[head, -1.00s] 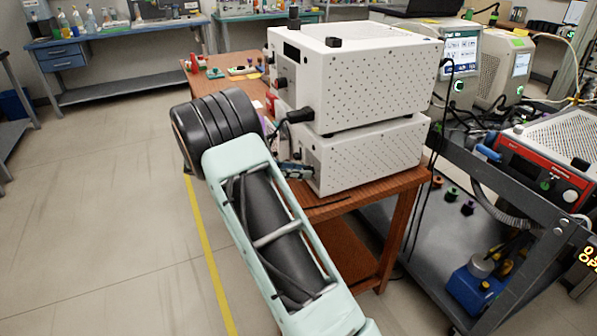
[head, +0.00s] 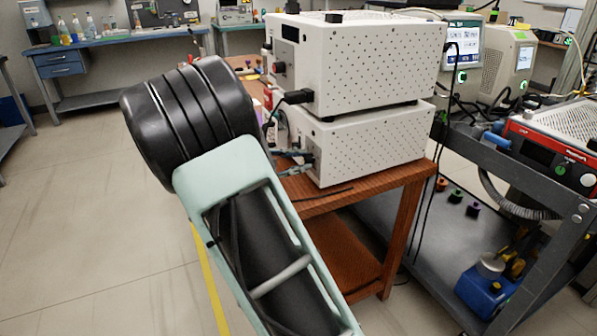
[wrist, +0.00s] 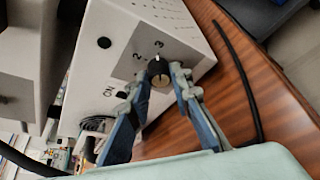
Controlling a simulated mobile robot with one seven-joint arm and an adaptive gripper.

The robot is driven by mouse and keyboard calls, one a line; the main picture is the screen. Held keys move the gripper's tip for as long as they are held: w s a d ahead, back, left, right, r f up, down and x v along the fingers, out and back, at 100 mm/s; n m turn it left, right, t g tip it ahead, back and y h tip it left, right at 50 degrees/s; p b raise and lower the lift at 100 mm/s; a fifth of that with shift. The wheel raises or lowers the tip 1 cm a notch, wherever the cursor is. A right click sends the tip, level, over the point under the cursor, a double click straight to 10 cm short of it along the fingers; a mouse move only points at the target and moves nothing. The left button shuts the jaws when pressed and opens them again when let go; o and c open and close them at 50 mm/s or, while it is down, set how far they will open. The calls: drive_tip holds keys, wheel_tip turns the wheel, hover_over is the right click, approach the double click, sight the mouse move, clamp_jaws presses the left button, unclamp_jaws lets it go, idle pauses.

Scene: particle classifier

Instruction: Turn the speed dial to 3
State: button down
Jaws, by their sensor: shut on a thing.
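The speed dial (wrist: 159,76) is a small dark knob with a brownish face on the grey panel of a white unit, between the fingertips of my gripper (wrist: 158,74) in the wrist view. The fingers are shut on it from both sides. A white mark at the dial's edge points at or very near the printed 3 (wrist: 159,44); the printed 2 (wrist: 138,57) is to its left. In the head view the fingers of my gripper (head: 292,164) are small at the lower white unit (head: 375,145), and the dial cannot be made out.
The upper white unit (head: 370,70) sits on the lower one, on a brown wooden table (head: 325,203). A black cable (wrist: 240,80) lies on the table beside the unit. A grey cart (head: 400,225) stands to the right. Floor is open at left.

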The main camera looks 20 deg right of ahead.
drive_tip(key=shift+f+m+b, duration=0.25)
drive_tip(key=shift+m+b, duration=0.25)
drive_tip(key=shift+b, duration=0.3)
drive_tip(key=shift+r+t, duration=0.15)
drive_tip(key=shift+t, duration=0.15)
drive_tip(key=c, duration=1.7)
unclamp_jaws()
drive_tip(key=shift+c, duration=0.2)
drive_tip(key=shift+a, duration=0.1)
drive_tip(key=v, duration=1.2)
